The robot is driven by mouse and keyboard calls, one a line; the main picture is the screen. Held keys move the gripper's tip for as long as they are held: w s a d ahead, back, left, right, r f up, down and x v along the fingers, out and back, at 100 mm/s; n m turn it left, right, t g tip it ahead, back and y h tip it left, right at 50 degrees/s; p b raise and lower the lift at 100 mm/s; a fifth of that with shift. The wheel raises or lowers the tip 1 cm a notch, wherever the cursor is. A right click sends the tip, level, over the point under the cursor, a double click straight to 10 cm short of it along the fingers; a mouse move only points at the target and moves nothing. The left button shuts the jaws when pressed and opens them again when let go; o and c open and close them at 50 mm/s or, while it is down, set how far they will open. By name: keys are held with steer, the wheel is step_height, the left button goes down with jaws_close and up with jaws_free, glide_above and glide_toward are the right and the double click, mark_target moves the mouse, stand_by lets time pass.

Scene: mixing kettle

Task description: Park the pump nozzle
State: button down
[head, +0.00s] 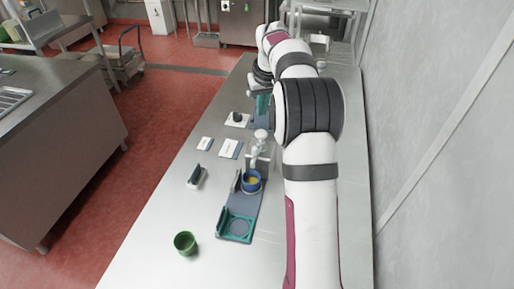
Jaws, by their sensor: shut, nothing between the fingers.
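A pale grey pump with a rounded head (261,135) stands at the middle of the steel table, just left of my arm. Its small details, including which way the nozzle points, are hard to make out. A blue cup (251,187) with something yellow inside stands just in front of the pump on a blue-grey base. My gripper (262,87) is at the far end of the arm, beyond the pump and apart from it. It is shut and empty; its fingertips are small and partly hidden.
A teal-edged holder (238,229) with a round recess lies nearer, and a green cup (185,243) stands to its left. A dark block (195,177), small white cards (229,148) and a black-knobbed plate (238,119) lie left. The wall bounds the right.

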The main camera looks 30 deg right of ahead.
mark_target(255, 148)
steer(key=c, duration=1.5)
jaws_free()
steer(key=shift+o, duration=1.3)
steer(key=shift+a+f+m, duration=0.1)
steer(key=shift+m, duration=0.6)
steer(key=shift+o, duration=1.2)
steer(key=m, duration=0.3)
steer(key=shift+s+a+f, duration=0.2)
steer(key=shift+s+a, duration=0.05)
steer(key=shift+o, duration=1.2)
steer(key=m, duration=0.5)
steer(key=s+a+f+m+g, duration=0.1)
steer(key=m, duration=0.4)
steer(key=a+m+g, duration=0.1)
steer(key=m, duration=0.5)
steer(key=shift+s+a+f+y, duration=0.2)
steer(key=shift+s+y, duration=0.1)
steer(key=shift+s, duration=0.1)
steer(key=m, duration=0.4)
steer(key=shift+s+a+f+g, duration=0.15)
steer(key=shift+s+a+g, duration=0.05)
steer(key=shift+g, duration=0.1)
steer(key=m, duration=0.5)
steer(key=shift+s+a+f+m+g, duration=0.2)
steer(key=shift+s+a+m+g, duration=0.1)
steer(key=shift+a, duration=0.05)
steer(key=shift+f, duration=4.1)
